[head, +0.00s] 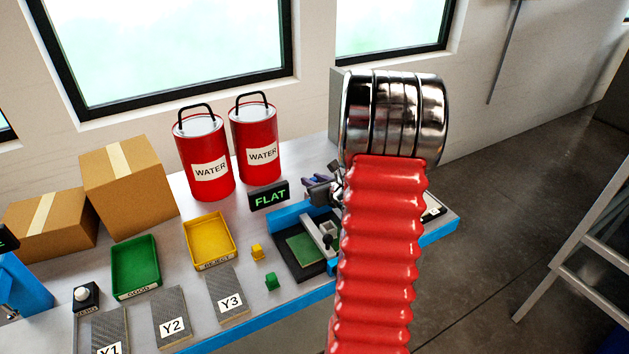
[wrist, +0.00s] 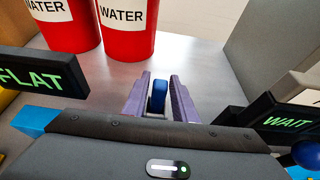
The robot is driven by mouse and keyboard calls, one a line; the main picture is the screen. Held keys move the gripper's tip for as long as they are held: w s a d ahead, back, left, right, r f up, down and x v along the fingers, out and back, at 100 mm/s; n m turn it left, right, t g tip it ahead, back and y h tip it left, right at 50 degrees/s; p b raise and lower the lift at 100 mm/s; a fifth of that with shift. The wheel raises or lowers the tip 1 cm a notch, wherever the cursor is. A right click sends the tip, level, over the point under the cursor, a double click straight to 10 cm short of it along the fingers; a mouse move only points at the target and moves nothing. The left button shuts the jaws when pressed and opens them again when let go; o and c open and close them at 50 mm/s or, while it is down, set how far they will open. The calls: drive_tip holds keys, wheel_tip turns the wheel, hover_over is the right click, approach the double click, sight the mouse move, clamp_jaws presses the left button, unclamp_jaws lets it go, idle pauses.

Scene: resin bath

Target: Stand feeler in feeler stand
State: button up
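My gripper (wrist: 159,100) has its two purple fingers closed on both sides of a small blue piece, which looks like the feeler (wrist: 158,92). Its lower part is hidden between the fingers. In the head view, my gripper (head: 313,182) is over the far right part of the bench, just right of the FLAT sign and partly behind my red arm. I cannot make out the feeler there. I cannot pick out the feeler stand for sure in either view; my arm covers part of the bench's right end.
The FLAT sign (head: 269,195) and a WAIT sign (wrist: 285,123) flank my gripper. Two red water buckets (head: 257,143) stand behind. A fixture with a green plate (head: 303,249) is in front. Green (head: 135,267) and yellow (head: 209,241) trays lie left. Bare bench shows beyond the fingers.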

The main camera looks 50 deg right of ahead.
drive_tip(key=shift+o, duration=1.2)
drive_tip(key=shift+s+r, duration=0.1)
drive_tip(key=shift+r, duration=0.05)
drive_tip(key=v, duration=1.2)
